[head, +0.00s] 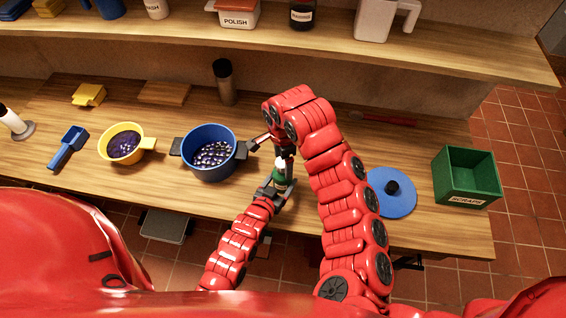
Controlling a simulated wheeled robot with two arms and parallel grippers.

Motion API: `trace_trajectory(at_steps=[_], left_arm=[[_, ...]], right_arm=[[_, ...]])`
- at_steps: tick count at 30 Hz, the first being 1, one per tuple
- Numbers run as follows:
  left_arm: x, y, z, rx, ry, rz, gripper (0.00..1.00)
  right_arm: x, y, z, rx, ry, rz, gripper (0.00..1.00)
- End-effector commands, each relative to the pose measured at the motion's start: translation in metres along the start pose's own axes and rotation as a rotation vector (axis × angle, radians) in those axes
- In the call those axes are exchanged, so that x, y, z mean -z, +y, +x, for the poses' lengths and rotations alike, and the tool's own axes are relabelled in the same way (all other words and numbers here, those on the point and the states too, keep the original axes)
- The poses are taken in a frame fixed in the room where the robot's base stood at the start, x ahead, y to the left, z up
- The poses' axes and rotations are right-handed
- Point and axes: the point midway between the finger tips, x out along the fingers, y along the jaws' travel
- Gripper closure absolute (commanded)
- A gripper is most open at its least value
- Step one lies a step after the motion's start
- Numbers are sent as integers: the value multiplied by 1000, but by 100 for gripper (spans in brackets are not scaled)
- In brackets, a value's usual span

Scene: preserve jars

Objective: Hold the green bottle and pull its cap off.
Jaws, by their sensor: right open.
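The green bottle (279,174) is small in the head view and partly covered by my grippers. It looks upright, near the front edge of the table, with a pale part at its top. My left gripper (277,186) is low around the bottle, its dark fingers close to the sides; whether they press on it is too small to tell. My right gripper (281,150) points down from above, open, with its fingertips close to the bottle's top. The cap is hard to make out between the fingers.
A blue pot (183,151) with dark handles stands just left of the grippers, with a yellow pan (105,143) beyond it. At right are a blue lid (408,203) and a green scraps box (468,160). A dark jar (226,92) stands behind. A shelf (330,46) runs along the back.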

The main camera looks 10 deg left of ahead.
Motion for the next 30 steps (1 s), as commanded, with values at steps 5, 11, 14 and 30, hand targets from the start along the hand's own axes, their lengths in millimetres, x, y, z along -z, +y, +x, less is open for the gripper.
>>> trace_trajectory(at_steps=[5,11,14,30], left_arm=[[-4,0,0,0,-9,-1,100],[-4,0,0,0,-10,-1,100],[-5,0,0,0,-10,0,100],[-6,0,0,-1,-13,-1,100]], right_arm=[[0,0,0,0,0,0,14],[8,-4,-7,30,2,-56,13],[21,-9,-21,82,12,-168,13],[2,32,-110,320,245,-1326,13]])
